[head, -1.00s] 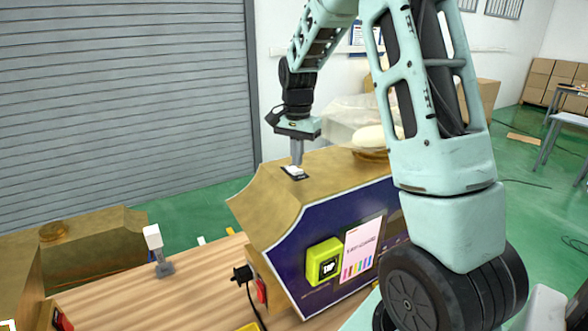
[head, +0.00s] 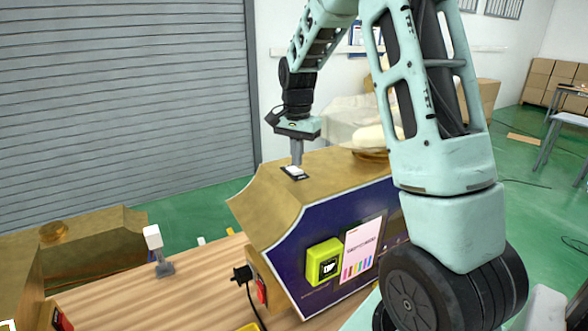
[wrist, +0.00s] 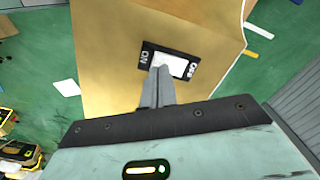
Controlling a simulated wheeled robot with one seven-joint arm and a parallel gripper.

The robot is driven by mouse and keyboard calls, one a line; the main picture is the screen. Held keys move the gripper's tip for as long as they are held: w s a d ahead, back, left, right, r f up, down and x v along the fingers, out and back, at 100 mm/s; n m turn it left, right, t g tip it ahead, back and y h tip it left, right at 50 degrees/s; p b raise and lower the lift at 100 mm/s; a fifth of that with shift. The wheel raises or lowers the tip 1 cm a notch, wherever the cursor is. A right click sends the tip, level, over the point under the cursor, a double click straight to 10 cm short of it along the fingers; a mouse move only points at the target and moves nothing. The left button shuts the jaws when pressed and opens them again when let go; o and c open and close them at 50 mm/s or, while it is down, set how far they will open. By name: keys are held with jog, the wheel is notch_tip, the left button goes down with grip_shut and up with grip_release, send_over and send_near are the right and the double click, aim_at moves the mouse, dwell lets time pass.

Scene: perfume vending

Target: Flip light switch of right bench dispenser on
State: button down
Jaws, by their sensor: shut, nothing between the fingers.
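The right bench dispenser (head: 282,193) is a gold box with a dark blue front. Its light switch (head: 294,173) is a white rocker in a black frame on the gold top. In the wrist view the switch (wrist: 178,65) has ON at its left end and OFF at its right end. My gripper (head: 297,163) is shut and empty, pointing down at the switch. In the wrist view its fingertips (wrist: 163,72) overlap the ON half of the rocker and hide part of it. They look at or very near its surface; contact is hard to tell.
A clear cover (head: 350,115) stands behind the dispenser. Another gold dispenser (head: 105,243) stands at the left.

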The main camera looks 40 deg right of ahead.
aim_at(296, 170)
jog(key=shift+f+b, duration=0.65)
jog(key=shift+f, duration=0.35)
dwell(0.8)
jog(key=shift+r+p, duration=3)
jog(key=shift+r, duration=0.6)
jog(key=shift+a+f, duration=0.1)
